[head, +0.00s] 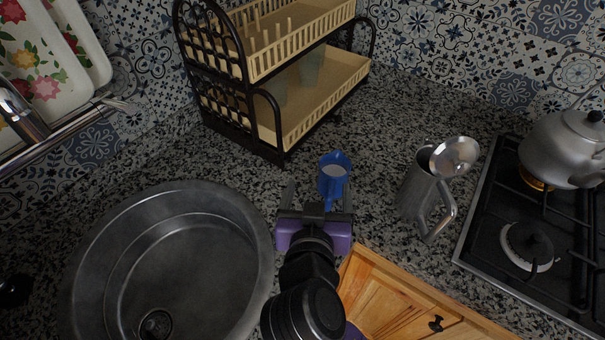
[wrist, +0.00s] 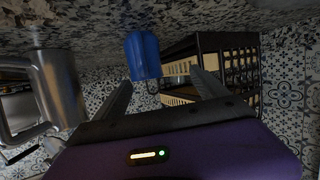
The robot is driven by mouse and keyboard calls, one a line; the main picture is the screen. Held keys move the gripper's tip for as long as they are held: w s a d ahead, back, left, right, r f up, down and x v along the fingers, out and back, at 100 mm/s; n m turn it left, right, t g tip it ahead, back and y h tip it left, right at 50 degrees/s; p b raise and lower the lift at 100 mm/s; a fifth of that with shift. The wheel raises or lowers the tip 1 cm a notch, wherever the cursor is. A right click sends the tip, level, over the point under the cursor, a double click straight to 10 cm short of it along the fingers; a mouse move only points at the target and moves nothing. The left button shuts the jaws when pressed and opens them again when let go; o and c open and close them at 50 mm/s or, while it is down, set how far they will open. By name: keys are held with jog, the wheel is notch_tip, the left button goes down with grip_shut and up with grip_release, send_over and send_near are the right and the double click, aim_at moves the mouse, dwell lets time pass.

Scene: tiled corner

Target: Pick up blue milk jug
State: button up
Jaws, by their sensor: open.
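The small blue milk jug (head: 333,182) stands on the speckled counter, with pale contents showing at its open top in the head view. It also shows in the wrist view (wrist: 143,55), where the picture looks upside down. My gripper (head: 319,187) is open, its two fingers pointing at the jug. The jug is at the fingertips, nearer the right finger in the head view and nearer the left finger in the wrist view (wrist: 162,78). I see no grip on it. Whether a finger touches it, I cannot tell.
A steel pitcher with raised lid (head: 417,187) stands to the right, before the stove (head: 510,205) with a kettle (head: 566,146). A two-tier dish rack (head: 262,140) stands behind the jug. A round sink (head: 95,235) is at left. Bare counter lies between jug and pitcher.

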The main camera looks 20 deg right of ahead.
aim_at(333, 179)
jog(key=shift+s+d+f+m+g+h, duration=0.5)
jog(key=shift+s+d+f+m+g, duration=0.15)
jog(key=shift+d+m, duration=0.25)
jog(key=shift+p+x, duration=0.85)
jog(key=shift+x, duration=3.05)
jog(key=shift+w+a+r, duration=0.1)
jog(key=shift+r, duration=0.05)
grip_shut()
jog(key=shift+r, duration=0.2)
notch_tip(333, 179, up, 20)
jog(key=shift+f, duration=0.25)
